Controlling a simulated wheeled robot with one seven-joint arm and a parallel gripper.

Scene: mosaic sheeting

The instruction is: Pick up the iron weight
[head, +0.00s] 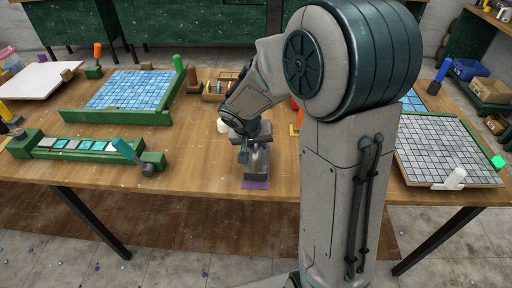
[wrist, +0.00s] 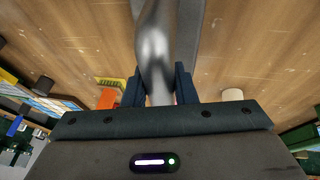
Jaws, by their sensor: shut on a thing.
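The iron weight (head: 258,163) is a grey metal block with a handle-like upper part, near the front middle of the wooden table in the head view. It is over a small purple pad (head: 256,185); I cannot tell whether it touches the pad. My gripper (head: 249,145) is at its top. In the wrist view the weight (wrist: 155,40) is a shiny grey shape between the two dark fingers of my gripper (wrist: 159,86), which are shut on it. My arm hides part of the table behind.
A grey mosaic board (head: 445,150) is at right, past my arm. The table's front edge (head: 200,183) is close to the weight.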

